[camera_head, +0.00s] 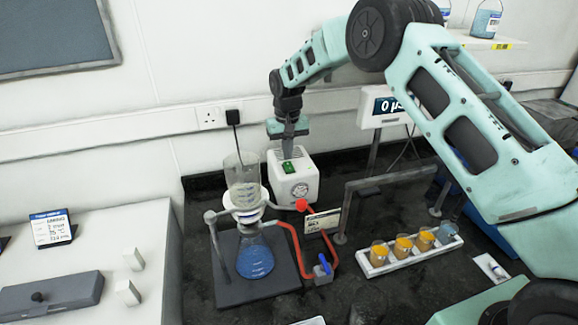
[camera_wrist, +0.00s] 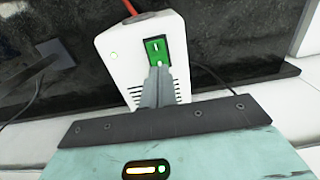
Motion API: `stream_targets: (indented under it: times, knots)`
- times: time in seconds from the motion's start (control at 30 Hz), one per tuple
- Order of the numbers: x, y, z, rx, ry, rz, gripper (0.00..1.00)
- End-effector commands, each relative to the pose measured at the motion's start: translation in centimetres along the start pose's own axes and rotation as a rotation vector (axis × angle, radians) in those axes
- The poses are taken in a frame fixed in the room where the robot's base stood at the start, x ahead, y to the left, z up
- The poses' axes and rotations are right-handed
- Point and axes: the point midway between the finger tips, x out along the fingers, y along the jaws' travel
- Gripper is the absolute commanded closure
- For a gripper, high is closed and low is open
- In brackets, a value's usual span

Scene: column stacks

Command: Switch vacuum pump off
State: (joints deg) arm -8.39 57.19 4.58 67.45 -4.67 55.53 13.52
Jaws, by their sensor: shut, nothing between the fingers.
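The vacuum pump (camera_head: 304,188) is a white box at the back of the dark bench. It fills the upper middle of the wrist view (camera_wrist: 118,65). Its green rocker switch (camera_wrist: 157,47) is on its top face, with white marks on it, and shows as a green patch in the head view (camera_head: 289,167). In the head view my gripper (camera_head: 288,154) is above the pump.
A glass column (camera_head: 242,175) over a flask of blue liquid (camera_head: 255,262) stands left of the pump. Red tubing (camera_head: 296,245) runs in front, with a blue valve (camera_head: 323,270). A white rack (camera_head: 380,265) holds several small vessels at right.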

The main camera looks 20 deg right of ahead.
Motion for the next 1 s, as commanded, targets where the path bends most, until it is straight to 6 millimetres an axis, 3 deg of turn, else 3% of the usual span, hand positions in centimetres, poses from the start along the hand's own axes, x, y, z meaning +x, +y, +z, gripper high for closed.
stream_targets:
  times: [1.0]
  knots:
    - [1.1,0.0,0.0,0.000,-0.001,0.000,1.00]
